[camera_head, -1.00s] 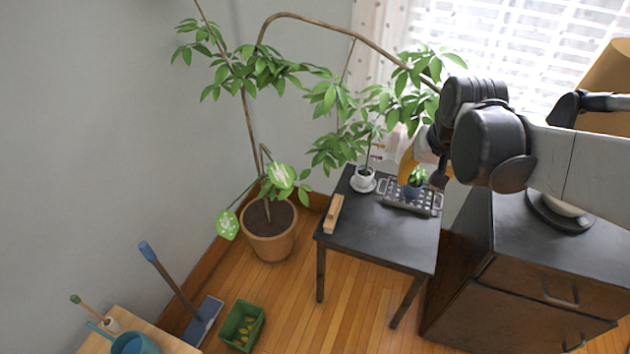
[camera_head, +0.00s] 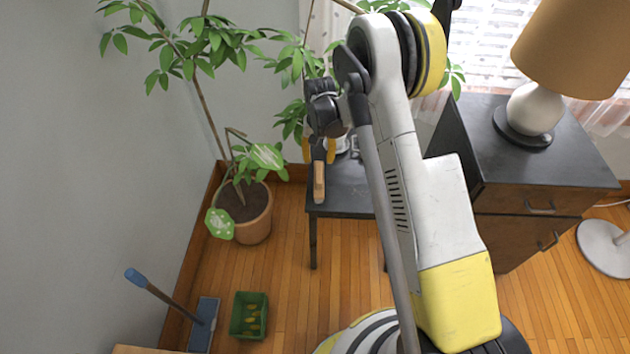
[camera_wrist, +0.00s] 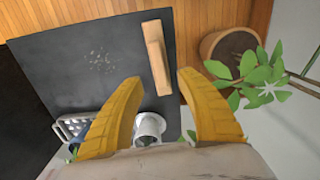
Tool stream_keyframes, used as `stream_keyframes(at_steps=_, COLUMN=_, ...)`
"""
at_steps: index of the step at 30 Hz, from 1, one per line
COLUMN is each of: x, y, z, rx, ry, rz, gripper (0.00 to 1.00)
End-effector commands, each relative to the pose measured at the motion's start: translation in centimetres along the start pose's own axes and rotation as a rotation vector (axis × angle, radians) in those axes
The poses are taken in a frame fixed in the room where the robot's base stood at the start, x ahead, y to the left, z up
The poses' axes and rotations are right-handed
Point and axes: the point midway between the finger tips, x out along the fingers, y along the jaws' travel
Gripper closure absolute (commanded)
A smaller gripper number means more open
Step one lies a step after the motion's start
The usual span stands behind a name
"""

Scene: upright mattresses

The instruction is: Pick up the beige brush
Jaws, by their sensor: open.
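The beige brush (camera_head: 319,184) lies on the left part of the dark table (camera_head: 347,196) in the head view. In the wrist view the brush (camera_wrist: 157,53) lies lengthwise on the dark tabletop (camera_wrist: 95,55), its near end between the directions of my two yellow fingers. My gripper (camera_head: 319,152) hangs above and just behind the brush in the head view. In the wrist view my gripper (camera_wrist: 159,79) is open and empty, with its fingertips on either side of the brush's near end. Its height above the brush is hard to judge. My arm hides much of the table in the head view.
A white cup (camera_wrist: 148,130) stands near the brush, with a grey rack (camera_wrist: 72,127) beside it. A potted plant (camera_head: 247,212) stands left of the table. A dark cabinet (camera_head: 590,165) with a lamp (camera_head: 535,108) stands to the right. A green bin (camera_head: 249,315) sits on the floor.

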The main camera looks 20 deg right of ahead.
Motion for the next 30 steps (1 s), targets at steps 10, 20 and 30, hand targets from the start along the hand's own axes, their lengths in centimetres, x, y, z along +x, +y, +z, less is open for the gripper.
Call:
stream_keyframes(at_steps=10, x=4.5, y=0.1, z=0.0, rx=-0.001, ry=0.001, rz=0.000, gripper=0.57)
stream_keyframes(at_steps=20, x=8.8, y=0.2, z=0.1, rx=-0.001, ry=0.001, rz=0.000, gripper=0.57)
stream_keyframes(at_steps=30, x=8.6, y=0.2, z=0.1, rx=-0.001, ry=0.001, rz=0.000, gripper=1.00)
